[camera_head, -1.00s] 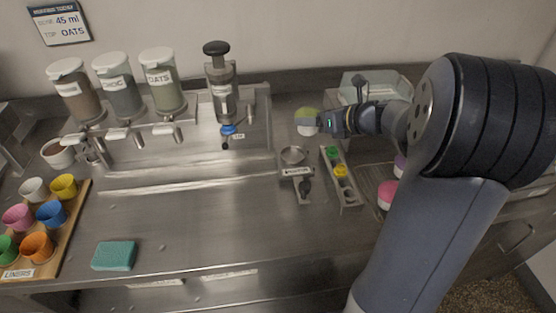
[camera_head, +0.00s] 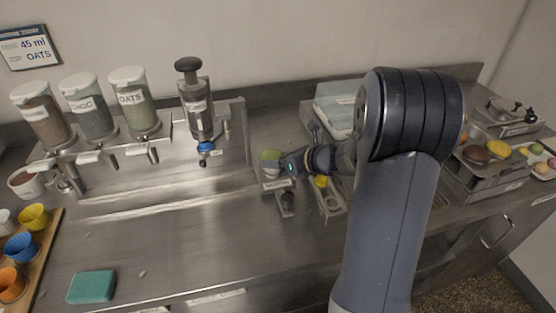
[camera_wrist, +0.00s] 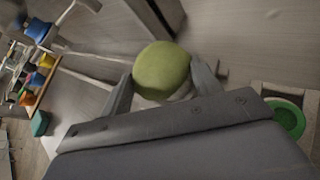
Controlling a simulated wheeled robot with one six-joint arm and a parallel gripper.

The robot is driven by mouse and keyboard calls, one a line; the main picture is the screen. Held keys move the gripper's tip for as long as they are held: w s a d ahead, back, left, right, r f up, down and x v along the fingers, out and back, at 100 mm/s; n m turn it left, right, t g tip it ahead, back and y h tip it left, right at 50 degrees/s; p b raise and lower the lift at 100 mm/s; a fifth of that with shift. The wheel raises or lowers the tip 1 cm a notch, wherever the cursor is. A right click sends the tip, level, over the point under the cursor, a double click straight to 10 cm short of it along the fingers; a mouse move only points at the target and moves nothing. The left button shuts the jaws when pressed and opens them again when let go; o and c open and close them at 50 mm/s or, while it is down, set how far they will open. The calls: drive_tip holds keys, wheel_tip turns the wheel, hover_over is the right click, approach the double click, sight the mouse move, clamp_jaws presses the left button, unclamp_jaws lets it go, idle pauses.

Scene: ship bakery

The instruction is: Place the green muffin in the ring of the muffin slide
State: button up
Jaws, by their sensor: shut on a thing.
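The green muffin (camera_head: 270,157) is between the fingers of my gripper (camera_head: 283,164), which is shut on it. In the wrist view, the muffin's rounded green top (camera_wrist: 162,68) faces the camera, with one finger of my gripper (camera_wrist: 163,84) on each side. The labelled muffin slide (camera_head: 275,185) is directly below the muffin in the head view. The muffin and gripper hide its ring, so I cannot tell whether the muffin is above the ring or touching it.
A narrow metal tray (camera_head: 331,207) with a yellow piece (camera_head: 321,181) lies just right of the slide. A pale lidded box (camera_head: 336,108) is behind my arm.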

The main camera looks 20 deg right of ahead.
drive_tip(key=shift+f, duration=0.15)
drive_tip(key=o, duration=0.8)
drive_tip(key=shift+c, duration=0.2)
drive_tip(key=shift+r, duration=0.35)
drive_tip(key=v, duration=1.2)
drive_tip(key=shift+f, duration=0.15)
